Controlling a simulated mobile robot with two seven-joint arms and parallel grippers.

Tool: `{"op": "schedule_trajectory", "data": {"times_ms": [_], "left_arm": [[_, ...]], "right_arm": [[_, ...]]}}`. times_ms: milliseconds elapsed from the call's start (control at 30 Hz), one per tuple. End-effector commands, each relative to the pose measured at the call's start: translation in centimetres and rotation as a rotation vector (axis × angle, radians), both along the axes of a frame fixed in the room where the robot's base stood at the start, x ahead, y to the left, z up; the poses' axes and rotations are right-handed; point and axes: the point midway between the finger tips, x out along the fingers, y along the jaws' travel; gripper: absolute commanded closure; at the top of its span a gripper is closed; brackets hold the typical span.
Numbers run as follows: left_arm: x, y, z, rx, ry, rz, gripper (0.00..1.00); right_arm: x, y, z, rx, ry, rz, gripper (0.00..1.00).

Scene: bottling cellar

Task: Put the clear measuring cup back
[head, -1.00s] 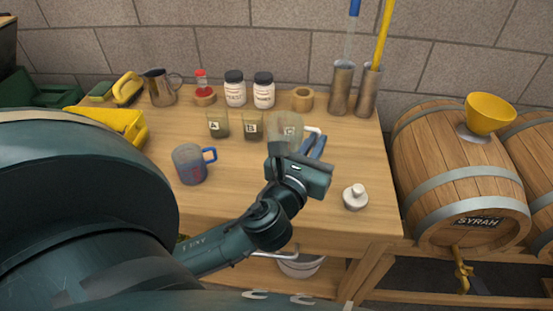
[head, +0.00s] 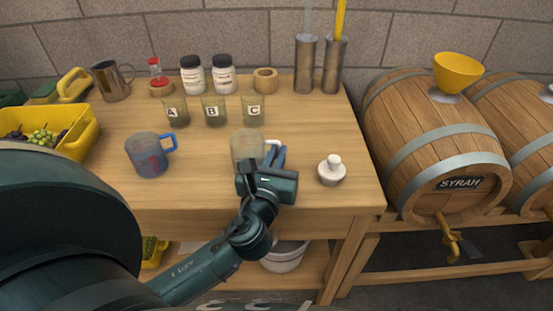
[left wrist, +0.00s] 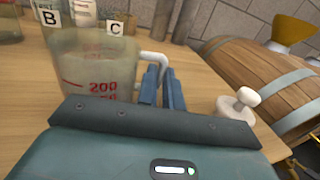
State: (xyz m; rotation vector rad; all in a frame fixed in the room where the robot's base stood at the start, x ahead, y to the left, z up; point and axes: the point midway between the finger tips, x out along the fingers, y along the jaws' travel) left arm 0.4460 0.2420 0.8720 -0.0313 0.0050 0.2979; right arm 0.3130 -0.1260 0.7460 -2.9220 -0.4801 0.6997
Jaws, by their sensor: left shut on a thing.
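The clear measuring cup (head: 246,147) with red markings stands upright in front of the lettered beakers. It also shows in the left wrist view (left wrist: 95,65). My left gripper (head: 274,158) is on its right side, with the blue fingers (left wrist: 161,90) shut on its white handle (left wrist: 153,59). The cup's base is hidden behind the gripper, so I cannot tell whether it touches the wooden table (head: 205,190). A second measuring cup (head: 148,156), bluish with a blue handle, stands to the left. My right gripper is not in view.
Beakers A (head: 174,110), B (head: 213,111) and C (head: 253,110) stand behind the cup. A white stoppered object (head: 332,171) stands to the right. Metal cylinders (head: 305,65) stand at the back right. A yellow crate (head: 80,135) is at the left. Bare table lies between the two cups.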

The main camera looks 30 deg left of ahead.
Motion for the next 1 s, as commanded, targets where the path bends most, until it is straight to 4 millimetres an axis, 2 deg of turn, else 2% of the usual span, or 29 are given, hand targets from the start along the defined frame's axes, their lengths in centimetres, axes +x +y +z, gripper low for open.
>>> {"op": "schedule_trajectory", "data": {"times_ms": [367, 400, 633, 1000], "left_arm": [[0.01, -0.01, -0.40, 0.000, 0.000, -0.001, 1.00], [0.01, -0.02, -0.30, 0.000, 0.000, -0.001, 0.89], [0.00, -0.02, -0.27, 0.000, 0.000, -0.001, 0.70], [0.07, 0.05, 0.08, 0.000, -0.001, -0.001, 0.70]], "right_arm": [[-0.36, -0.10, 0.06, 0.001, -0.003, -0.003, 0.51], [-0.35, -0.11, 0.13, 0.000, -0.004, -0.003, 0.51], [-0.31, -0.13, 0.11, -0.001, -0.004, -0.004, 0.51], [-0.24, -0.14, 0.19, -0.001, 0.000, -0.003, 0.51]]}}
